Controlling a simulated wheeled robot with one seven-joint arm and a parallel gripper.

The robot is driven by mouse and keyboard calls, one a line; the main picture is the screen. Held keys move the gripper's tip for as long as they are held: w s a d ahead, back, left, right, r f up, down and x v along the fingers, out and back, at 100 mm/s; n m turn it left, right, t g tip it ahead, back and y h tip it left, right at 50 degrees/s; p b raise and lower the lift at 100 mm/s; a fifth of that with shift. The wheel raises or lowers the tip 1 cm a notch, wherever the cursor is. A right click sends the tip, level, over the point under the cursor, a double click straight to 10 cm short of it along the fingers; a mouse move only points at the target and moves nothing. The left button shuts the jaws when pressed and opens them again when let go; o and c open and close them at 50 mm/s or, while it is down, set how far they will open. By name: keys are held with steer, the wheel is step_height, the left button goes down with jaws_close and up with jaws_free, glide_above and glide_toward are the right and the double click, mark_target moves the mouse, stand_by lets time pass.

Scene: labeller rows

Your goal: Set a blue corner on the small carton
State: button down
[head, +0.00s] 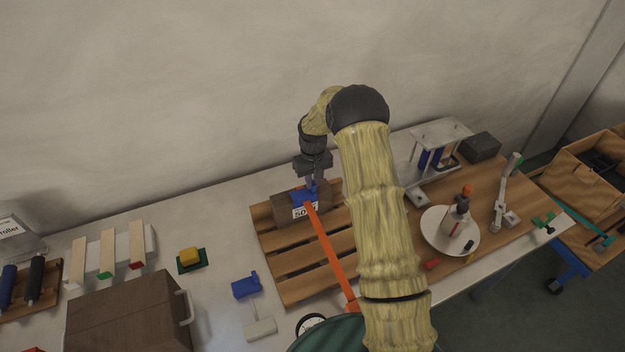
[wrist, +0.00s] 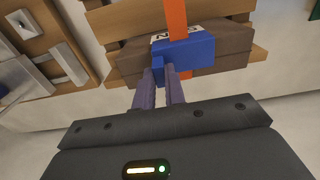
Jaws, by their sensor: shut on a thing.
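The small carton (head: 287,207) is a brown box with a white label, on a slatted wooden pallet (head: 290,265). In the wrist view the carton (wrist: 233,46) lies just beyond my fingers. My gripper (head: 311,186) is at the carton, shut on the blue corner's small tab (wrist: 158,68). Whether the corner fully touches the carton cannot be told. Another blue corner (head: 245,286) lies on the table left of the pallet.
The orange strap (head: 330,250) runs across the pallet toward the front. A yellow block (head: 189,256), a large brown box (head: 130,315) and wooden strips stand left. A white plate with a bottle (head: 455,220) and a clear-topped stand (head: 436,140) are right.

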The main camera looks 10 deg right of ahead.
steer(key=shift+f+b, duration=0.35)
steer(key=shift+f, duration=0.2)
steer(key=c, duration=1.4)
jaws_free()
step_height(320, 180, up, 17)
steer(key=b, duration=0.4)
steer(key=shift+s+r, duration=0.1)
steer(key=shift+r, duration=0.1)
